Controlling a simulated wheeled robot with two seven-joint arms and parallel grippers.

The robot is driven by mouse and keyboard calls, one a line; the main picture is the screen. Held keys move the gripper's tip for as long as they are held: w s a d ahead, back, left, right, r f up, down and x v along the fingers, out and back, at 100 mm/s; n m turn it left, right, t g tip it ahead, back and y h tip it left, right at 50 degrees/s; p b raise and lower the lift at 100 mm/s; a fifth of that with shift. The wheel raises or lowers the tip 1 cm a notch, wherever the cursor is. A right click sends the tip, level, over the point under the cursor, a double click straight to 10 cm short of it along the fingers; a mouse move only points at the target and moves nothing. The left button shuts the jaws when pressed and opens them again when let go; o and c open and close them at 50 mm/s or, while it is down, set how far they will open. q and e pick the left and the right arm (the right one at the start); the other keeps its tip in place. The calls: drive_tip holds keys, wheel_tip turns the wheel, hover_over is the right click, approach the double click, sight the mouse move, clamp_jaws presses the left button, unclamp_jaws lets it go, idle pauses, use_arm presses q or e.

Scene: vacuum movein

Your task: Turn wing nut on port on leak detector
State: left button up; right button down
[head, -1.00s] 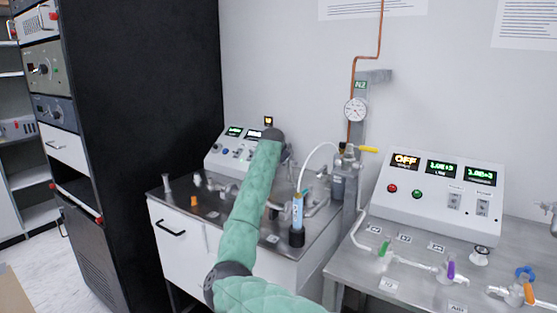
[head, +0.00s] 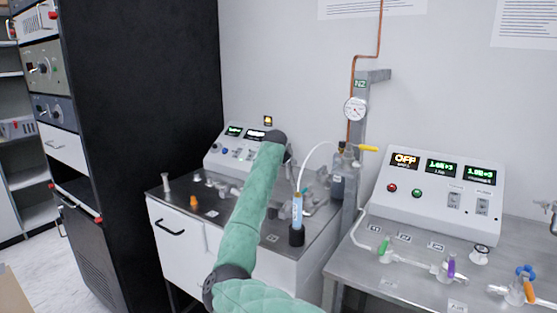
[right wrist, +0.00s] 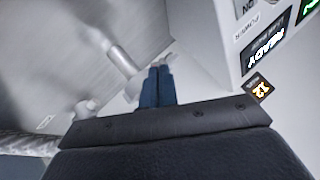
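The leak detector (head: 222,153) is the light grey console with lit displays at the back of the left cabinet. In the right wrist view its display panel (right wrist: 265,55) is at the upper right and reads READY. A metal pipe-like port fitting (right wrist: 122,60) lies left of my fingers, apart from them. My right arm in a green sleeve reaches towards the detector; its gripper is hidden behind the arm in the head view. In the right wrist view my right gripper (right wrist: 160,68) has its blue fingers together, with no wing nut clearly visible between them. My left gripper is out of view.
A steel cabinet top (head: 185,192) carries small fittings, an orange piece (head: 194,201) and a blue-labelled tube (head: 297,212). A tall black rack (head: 150,120) stands left. A right bench holds another console (head: 435,190) and glass valves. A copper pipe with a gauge (head: 355,109) rises behind.

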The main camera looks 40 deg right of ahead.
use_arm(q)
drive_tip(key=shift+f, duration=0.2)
use_arm(e)
drive_tip(key=shift+f, duration=0.1)
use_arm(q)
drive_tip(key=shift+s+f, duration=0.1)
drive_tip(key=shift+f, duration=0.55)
use_arm(e)
drive_tip(key=shift+s+m+t, duration=0.1)
drive_tip(key=shift+m+t, duration=0.2)
drive_tip(key=shift+t, duration=0.1)
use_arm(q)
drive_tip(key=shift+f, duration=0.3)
use_arm(e)
drive_tip(key=shift+f+t, duration=0.1)
drive_tip(key=shift+t, duration=0.2)
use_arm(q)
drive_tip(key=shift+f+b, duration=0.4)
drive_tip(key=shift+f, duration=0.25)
use_arm(e)
drive_tip(key=shift+m+t, duration=0.4)
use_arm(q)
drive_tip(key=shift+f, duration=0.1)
use_arm(e)
drive_tip(key=shift+y, duration=0.3)
